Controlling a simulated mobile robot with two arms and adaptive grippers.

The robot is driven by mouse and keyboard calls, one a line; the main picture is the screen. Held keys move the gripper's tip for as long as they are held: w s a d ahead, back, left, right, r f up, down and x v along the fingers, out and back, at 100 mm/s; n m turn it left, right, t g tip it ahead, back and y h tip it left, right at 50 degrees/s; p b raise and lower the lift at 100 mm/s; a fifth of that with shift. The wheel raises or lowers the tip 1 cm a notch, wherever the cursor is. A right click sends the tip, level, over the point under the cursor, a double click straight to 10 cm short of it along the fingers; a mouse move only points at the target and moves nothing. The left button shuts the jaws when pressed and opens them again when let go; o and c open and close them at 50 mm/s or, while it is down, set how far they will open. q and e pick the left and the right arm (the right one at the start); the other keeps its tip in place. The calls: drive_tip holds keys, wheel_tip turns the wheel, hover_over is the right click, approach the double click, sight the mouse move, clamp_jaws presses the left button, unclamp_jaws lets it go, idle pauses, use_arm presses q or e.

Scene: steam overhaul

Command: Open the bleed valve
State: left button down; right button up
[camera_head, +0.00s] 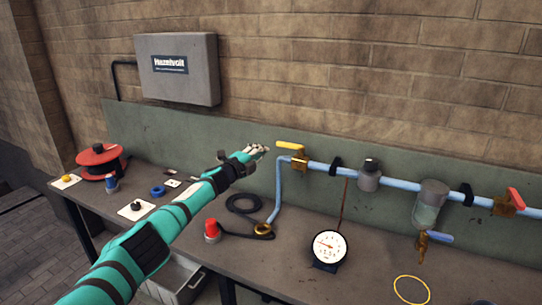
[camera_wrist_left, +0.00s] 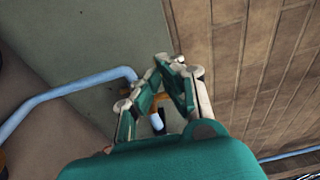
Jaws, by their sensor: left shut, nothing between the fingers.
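A valve with a yellow lever (camera_head: 290,146) and brass body (camera_head: 299,163) sits at the left end of the blue pipe. A red-levered valve (camera_head: 516,199) sits at the right end. A small blue-levered brass cock (camera_head: 438,237) hangs below the glass filter bowl (camera_head: 430,203). No label shows which is the bleed valve. My left gripper (camera_head: 260,151) is shut and empty, just left of the yellow lever and apart from it in the head view. In the left wrist view my gripper (camera_wrist_left: 178,64) partly covers orange and light-blue parts. My right gripper is not in view.
The blue pipe (camera_head: 389,180) runs along the back panel. A pressure gauge (camera_head: 327,245), a red-capped part (camera_head: 212,230) and a black hose (camera_head: 243,203) are on the bench. A yellow ring (camera_head: 411,277) lies at the front right. A grey box (camera_head: 177,69) hangs on the wall.

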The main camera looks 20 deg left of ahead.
use_arm(q)
drive_tip(key=a+f+b, duration=0.1)
drive_tip(key=a+b, duration=0.1)
drive_tip(key=a, duration=0.4)
drive_tip(key=shift+s+a, duration=0.25)
drive_tip(key=shift+a, duration=0.1)
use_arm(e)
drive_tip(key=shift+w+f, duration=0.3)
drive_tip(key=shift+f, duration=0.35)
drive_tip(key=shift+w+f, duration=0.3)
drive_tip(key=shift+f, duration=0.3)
use_arm(q)
drive_tip(key=shift+s, duration=0.1)
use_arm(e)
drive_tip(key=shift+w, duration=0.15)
